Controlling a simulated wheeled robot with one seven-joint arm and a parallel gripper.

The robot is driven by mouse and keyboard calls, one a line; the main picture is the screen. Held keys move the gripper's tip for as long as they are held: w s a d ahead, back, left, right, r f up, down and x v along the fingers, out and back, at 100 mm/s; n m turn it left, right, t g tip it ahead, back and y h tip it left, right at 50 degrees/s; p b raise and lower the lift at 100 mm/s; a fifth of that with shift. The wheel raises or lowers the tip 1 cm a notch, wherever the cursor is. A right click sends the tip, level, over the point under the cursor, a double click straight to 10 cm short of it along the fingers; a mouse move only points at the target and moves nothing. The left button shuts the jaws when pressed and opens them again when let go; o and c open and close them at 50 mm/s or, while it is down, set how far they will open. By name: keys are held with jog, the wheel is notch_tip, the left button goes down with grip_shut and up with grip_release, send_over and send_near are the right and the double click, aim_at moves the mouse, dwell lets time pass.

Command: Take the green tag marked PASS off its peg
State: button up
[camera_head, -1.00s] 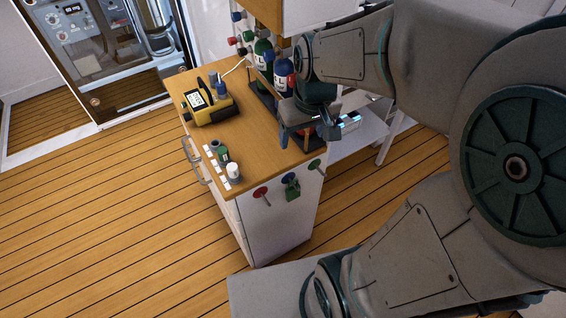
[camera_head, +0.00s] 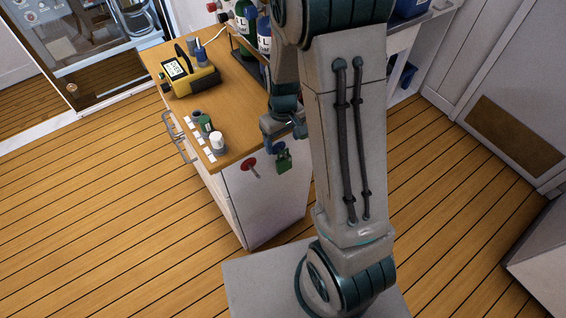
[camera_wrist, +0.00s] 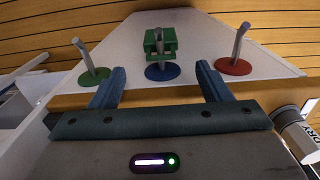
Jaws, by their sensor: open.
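The green tag (camera_head: 284,163) hangs on a peg on the white end panel of the cabinet. In the wrist view the tag (camera_wrist: 160,42) is on the middle peg, which has a blue disc (camera_wrist: 162,72) at its base. No lettering is readable on it. My gripper (camera_head: 284,127) is just above the tag in the head view, partly covered by my arm. In the wrist view my gripper's fingers (camera_wrist: 161,72) are spread and empty, one on each side of the blue disc, with the tag beyond their tips.
A bare peg with a red disc (camera_wrist: 233,66) is at right in the wrist view, and one with a green disc (camera_wrist: 94,77) at left. A yellow meter (camera_head: 190,76) and small bottles (camera_head: 206,126) stand on the wooden cabinet top (camera_head: 232,110). The floor at left is clear.

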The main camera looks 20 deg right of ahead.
aim_at(283, 152)
jog(key=shift+s+f, duration=0.2)
jog(key=shift+f, duration=3)
jog(key=c, duration=1.1)
